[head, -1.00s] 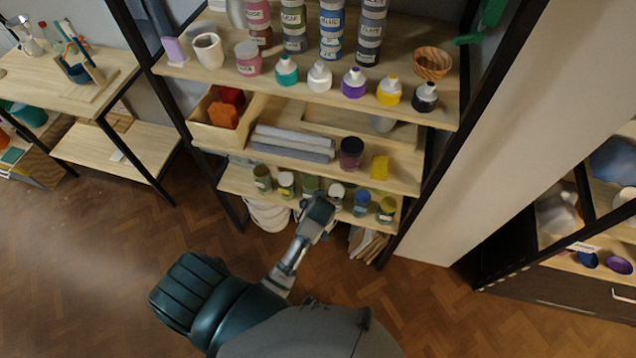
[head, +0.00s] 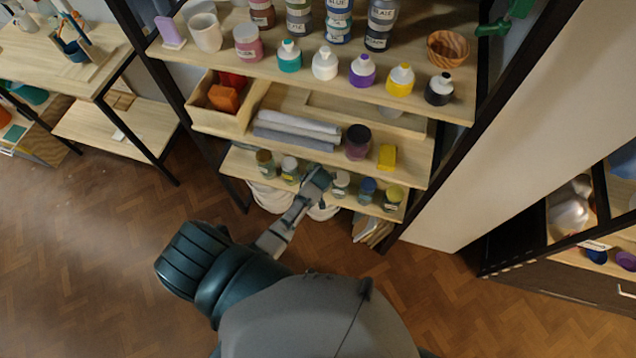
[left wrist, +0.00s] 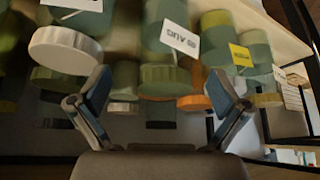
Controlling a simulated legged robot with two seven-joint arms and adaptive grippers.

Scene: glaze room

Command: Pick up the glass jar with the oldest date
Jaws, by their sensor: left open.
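Several small lidded glass jars stand in a row on the lowest shelf in the head view, among them a jar with a pale lid (head: 290,168), a blue-topped jar (head: 367,190) and a yellow-green one (head: 393,198). My left gripper (head: 317,180) is in front of the row's middle and hides part of it. In the left wrist view my left gripper (left wrist: 160,94) is open, its fingers apart. A green jar with a tag (left wrist: 180,39) shows upside down beyond the gap; the tag seems to read AUG, its number unclear. A yellow-tagged jar (left wrist: 258,50) is beside it. A white-lidded jar (left wrist: 65,50) is on the left.
The shelf above holds folded grey cloths (head: 290,137), a dark purple jar (head: 357,142) and a yellow block (head: 387,157). Paint bottles (head: 362,71) stand higher. Dark rack posts flank the shelves. The wooden floor (head: 100,260) in front is clear.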

